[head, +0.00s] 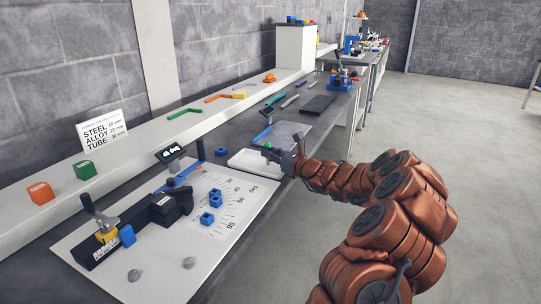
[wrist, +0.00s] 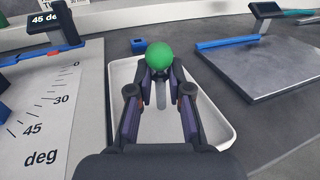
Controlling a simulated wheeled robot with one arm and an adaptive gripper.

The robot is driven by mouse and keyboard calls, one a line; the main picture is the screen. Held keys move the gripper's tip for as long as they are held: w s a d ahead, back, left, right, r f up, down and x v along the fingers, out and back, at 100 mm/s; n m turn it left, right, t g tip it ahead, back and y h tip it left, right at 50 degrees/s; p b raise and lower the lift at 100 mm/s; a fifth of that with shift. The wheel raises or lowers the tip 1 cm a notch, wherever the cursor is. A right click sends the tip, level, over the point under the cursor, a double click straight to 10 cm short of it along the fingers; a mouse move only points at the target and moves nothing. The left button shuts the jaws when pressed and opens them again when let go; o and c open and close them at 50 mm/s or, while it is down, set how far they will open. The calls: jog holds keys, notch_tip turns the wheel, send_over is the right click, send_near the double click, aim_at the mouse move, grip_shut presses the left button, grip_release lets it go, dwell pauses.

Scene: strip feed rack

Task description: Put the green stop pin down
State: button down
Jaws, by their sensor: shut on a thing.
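The green stop pin (wrist: 160,55) shows a round green head between my fingertips, with a grey shank below it. In the head view its green head (head: 266,145) is very small. My gripper (wrist: 160,82) is shut on the pin and holds it over a shallow white tray (wrist: 222,138). The tray also shows in the head view (head: 243,160), partly hidden by my gripper. I cannot tell whether the pin's lower end touches the tray floor.
The white angle board (head: 240,193) with blue blocks and a black clamp fixture lies left of the tray. A grey plate with a blue strip (wrist: 228,42) lies to its right. A small blue block (wrist: 138,45) sits just behind the tray.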

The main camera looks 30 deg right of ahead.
jog(key=shift+f, duration=0.4)
jog(key=c, duration=1.1)
grip_release()
jog(key=shift+r, duration=0.2)
jog(key=v, duration=1.2)
jog(key=shift+s, duration=0.1)
